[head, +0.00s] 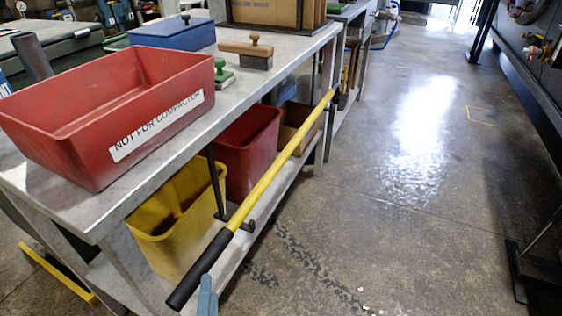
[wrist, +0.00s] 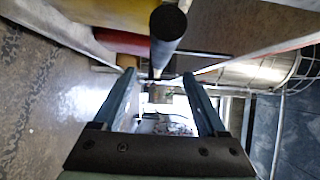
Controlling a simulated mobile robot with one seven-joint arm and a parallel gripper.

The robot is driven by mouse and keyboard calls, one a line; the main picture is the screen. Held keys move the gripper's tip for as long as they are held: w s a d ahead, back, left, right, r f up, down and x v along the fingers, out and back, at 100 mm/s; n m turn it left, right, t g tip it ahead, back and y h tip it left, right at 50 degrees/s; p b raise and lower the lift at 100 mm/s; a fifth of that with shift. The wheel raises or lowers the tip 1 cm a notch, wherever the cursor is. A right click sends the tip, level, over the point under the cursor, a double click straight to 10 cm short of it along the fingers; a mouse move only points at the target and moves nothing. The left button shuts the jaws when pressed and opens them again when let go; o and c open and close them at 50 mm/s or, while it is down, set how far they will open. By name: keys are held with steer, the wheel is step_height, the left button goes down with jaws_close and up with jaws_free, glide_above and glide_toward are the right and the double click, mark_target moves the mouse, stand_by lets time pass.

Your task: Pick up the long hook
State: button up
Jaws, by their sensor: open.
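The long hook (head: 262,185) is a yellow pole with a black grip (head: 200,270) at its near end. It lies slantwise along the side of the workbench, resting on dark brackets. Its far end is near the bench's far leg, and I cannot make out a hook shape there. In the wrist view the black grip (wrist: 168,30) shows large, just above the gap between the fingertips. My gripper (wrist: 159,76) is open, with nothing between its fingers. In the head view only a blue-grey finger tip (head: 207,298) shows, just below and right of the grip.
A red bin (head: 120,110) labelled "NOT FOR COMPACTOR" stands on the grey workbench (head: 120,205). A yellow bin (head: 178,222) and a red bin (head: 247,150) sit on the shelf below, behind the pole. Stamps and a blue box (head: 172,33) lie on top. The floor to the right is clear.

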mark_target(212, 263)
steer(key=w, duration=0.3)
steer(key=w+a, duration=0.1)
steer(key=w, duration=0.2)
steer(key=w+a+b, duration=0.1)
steer(key=w, duration=0.2)
steer(key=shift+w, duration=0.35)
jaws_close()
steer(key=shift+r, duration=0.2)
